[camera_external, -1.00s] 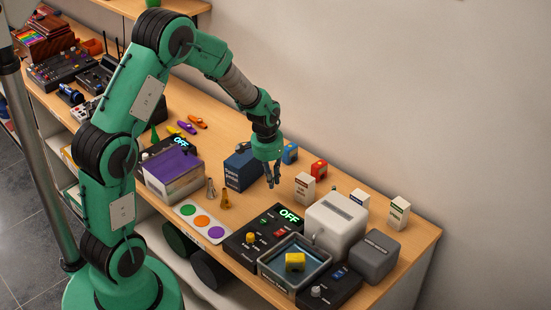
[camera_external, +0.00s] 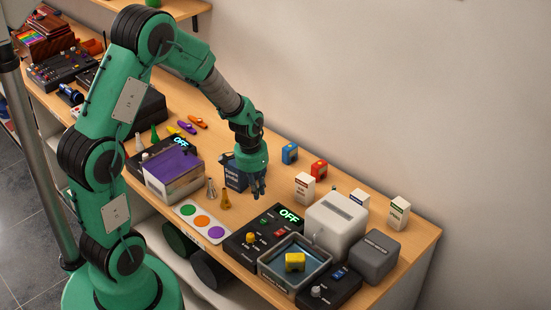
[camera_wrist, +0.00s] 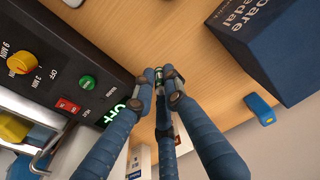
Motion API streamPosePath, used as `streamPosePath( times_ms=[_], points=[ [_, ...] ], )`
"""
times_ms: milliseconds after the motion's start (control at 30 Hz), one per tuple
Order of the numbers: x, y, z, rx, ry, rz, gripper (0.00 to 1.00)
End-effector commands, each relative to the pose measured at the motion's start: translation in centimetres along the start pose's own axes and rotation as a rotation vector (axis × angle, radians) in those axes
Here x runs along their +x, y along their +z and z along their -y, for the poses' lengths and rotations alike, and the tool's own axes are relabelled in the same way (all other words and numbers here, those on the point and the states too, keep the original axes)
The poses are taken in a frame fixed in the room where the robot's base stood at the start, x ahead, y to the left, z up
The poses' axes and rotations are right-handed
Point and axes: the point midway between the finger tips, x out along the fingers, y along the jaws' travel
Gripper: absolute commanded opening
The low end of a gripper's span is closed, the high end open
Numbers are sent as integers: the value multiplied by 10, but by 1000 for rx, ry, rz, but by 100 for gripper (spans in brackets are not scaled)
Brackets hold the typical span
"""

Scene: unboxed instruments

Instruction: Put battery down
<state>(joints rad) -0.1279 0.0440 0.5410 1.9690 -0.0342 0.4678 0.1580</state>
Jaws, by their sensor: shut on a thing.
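My gripper (camera_external: 258,190) hangs over the wooden table, in front of the dark blue box and left of the black control panel. Its dark blue fingers (camera_wrist: 165,85) are closed together in the wrist view. They are shut on the battery (camera_wrist: 160,72), a small dark and greenish piece showing between the fingertips. The fingers hide most of it. The battery is too small to make out in the external view. Bare wood lies beyond the fingertips in the wrist view.
The dark blue box (camera_external: 235,178) stands close behind my gripper. The black panel (camera_external: 262,235) reads OFF. A tub (camera_external: 277,279) with a yellow block, a white device (camera_external: 336,225) and small boxes stand to the right.

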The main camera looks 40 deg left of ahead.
Motion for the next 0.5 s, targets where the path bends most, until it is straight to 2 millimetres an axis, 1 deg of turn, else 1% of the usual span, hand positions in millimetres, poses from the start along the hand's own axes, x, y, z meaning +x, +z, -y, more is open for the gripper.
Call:
streamPosePath(
  times_ms=[333,500],
  points=[
    [0,0,0,0,0,0,0],
    [-4,1,3,-7,0,1,0]
  ],
)
